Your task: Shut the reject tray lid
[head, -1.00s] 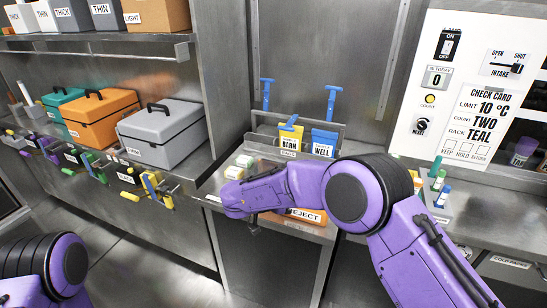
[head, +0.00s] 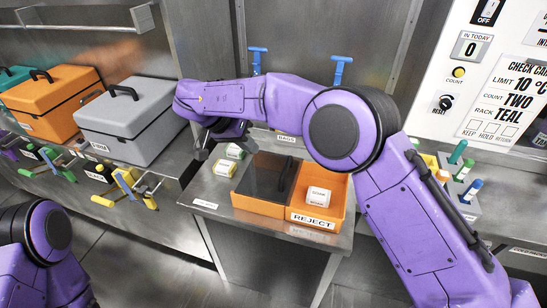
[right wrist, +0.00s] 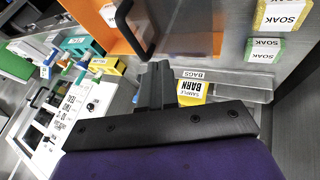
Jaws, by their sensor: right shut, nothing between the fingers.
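The orange reject tray (head: 343,208) sits on the steel counter, its front labelled REJECT. A dark see-through lid (head: 262,176) covers its left part, with a black upright handle (head: 284,178) near the lid's right edge. The right part is open and shows a white labelled block (head: 318,196) inside. My right gripper (head: 203,150) is shut and empty, up and left of the tray, apart from the lid. In the right wrist view, the shut fingers (right wrist: 156,84) point toward the tray (right wrist: 95,18), lid (right wrist: 195,42) and handle (right wrist: 128,28). My left gripper is out of view.
Two small labelled blocks (head: 225,168) stand left of the tray, near my right gripper. A grey toolbox (head: 130,120) is farther left. A rack of coloured tubes (head: 463,190) stands right, past my right arm. A BAGS holder (head: 286,138) is behind the tray.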

